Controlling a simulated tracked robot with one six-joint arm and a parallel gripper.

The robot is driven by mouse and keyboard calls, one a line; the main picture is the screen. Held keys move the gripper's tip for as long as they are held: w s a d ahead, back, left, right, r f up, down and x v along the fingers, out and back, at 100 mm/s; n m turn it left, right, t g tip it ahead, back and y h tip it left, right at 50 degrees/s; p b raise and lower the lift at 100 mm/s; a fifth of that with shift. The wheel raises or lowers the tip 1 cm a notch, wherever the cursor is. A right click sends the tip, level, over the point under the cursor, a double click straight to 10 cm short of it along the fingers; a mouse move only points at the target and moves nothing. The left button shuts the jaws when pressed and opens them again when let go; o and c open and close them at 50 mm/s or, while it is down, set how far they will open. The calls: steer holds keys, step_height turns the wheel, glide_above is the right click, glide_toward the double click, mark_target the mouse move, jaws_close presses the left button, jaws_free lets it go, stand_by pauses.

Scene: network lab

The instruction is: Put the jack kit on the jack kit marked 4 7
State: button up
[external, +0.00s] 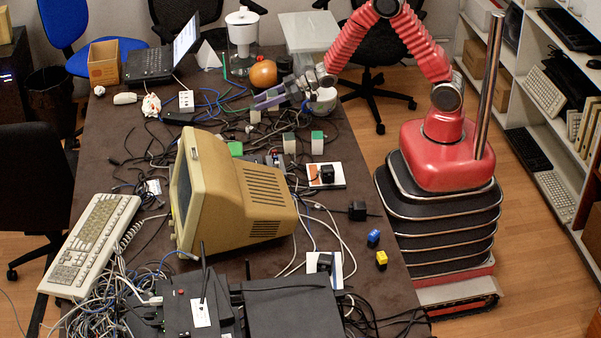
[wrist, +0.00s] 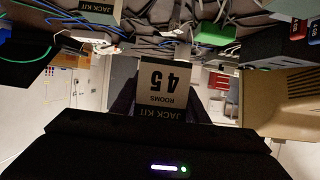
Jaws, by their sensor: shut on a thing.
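My gripper (external: 270,101) is over the far part of the dark table in the external view, near an orange round object. In the wrist view my gripper (wrist: 161,104) is shut on a jack kit (wrist: 164,88), a small pale box whose upside-down label reads "JACK KIT, ROOMS 45". Another jack kit (wrist: 88,12) stands at the top of the wrist view, apart from the held one. Its number is out of frame. Small pale boxes with green sides (external: 289,143) (external: 317,142) stand mid-table. I cannot read a 47 anywhere.
Loose cables cover much of the table (external: 110,118). A beige monitor (external: 235,195) stands nearer the camera. The orange round object (external: 263,73), a water jug (external: 242,40) and a laptop (external: 165,55) are at the far end. A green block (wrist: 215,34) lies among cables.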

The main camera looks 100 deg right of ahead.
steer(key=s+a+r+n+y, duration=0.2)
steer(key=a+r+n+y, duration=0.15)
steer(key=a, duration=0.35)
steer(key=n+g+y, duration=0.1)
steer(key=n+y, duration=0.1)
steer(key=y, duration=0.1)
glide_above(289, 143)
steer(key=w+d, duration=0.1)
steer(key=w, duration=0.2)
steer(key=shift+s+d+r+h, duration=0.1)
steer(key=shift+r+h, duration=0.15)
steer(key=shift+f, duration=0.1)
steer(key=shift+m, duration=0.25)
steer(key=shift+f, duration=2.8)
steer(key=shift+f, duration=0.1)
steer(key=shift+f, duration=2)
steer(key=shift+f, duration=0.1)
